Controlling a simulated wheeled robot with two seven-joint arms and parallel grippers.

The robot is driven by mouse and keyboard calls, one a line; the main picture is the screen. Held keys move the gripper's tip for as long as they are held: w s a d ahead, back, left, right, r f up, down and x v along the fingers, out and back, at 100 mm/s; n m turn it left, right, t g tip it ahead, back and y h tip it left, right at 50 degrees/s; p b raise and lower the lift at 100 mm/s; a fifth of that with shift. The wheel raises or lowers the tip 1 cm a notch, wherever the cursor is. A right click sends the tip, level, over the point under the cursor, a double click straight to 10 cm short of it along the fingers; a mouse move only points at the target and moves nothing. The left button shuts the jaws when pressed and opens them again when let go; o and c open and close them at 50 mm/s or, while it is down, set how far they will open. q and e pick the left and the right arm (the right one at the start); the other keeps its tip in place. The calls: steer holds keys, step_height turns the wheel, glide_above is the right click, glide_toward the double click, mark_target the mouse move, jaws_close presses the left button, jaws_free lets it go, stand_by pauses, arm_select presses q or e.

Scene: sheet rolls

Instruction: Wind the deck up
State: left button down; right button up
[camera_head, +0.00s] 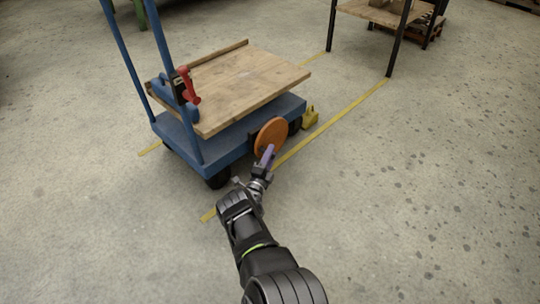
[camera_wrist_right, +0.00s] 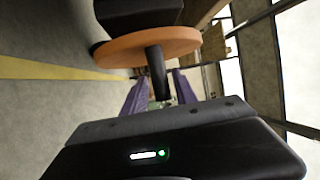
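The wooden deck (camera_head: 235,88) lies on a blue trolley (camera_head: 215,146), low over its frame. An orange crank wheel (camera_head: 271,135) is on the trolley's near right side; the right wrist view shows it as an orange disc (camera_wrist_right: 150,46) with a dark handle peg (camera_wrist_right: 157,72) sticking out towards my gripper. My right gripper (camera_head: 268,155) is at the wheel. Its purple fingers (camera_wrist_right: 160,85) are apart, one on each side of the peg's line, with a visible gap, so it looks open. Whether a finger touches the peg is unclear. My left gripper is out of view.
A red lever (camera_head: 188,86) sits on the trolley's blue upright. A yellow block (camera_head: 310,117) is by the far right wheel. Yellow lines (camera_head: 335,118) mark the floor. A table with black legs (camera_head: 398,42) stands at back right. The floor at right is clear.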

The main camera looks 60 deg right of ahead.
steer(key=shift+o, duration=0.5)
steer(key=shift+w+a, duration=0.1)
steer(key=shift+a, duration=0.25)
steer(key=p+v, duration=0.3)
steer(key=v, duration=0.4)
steer(key=shift+p, duration=0.4)
steer(key=shift+a+f, duration=0.1)
steer(key=shift+a, duration=0.05)
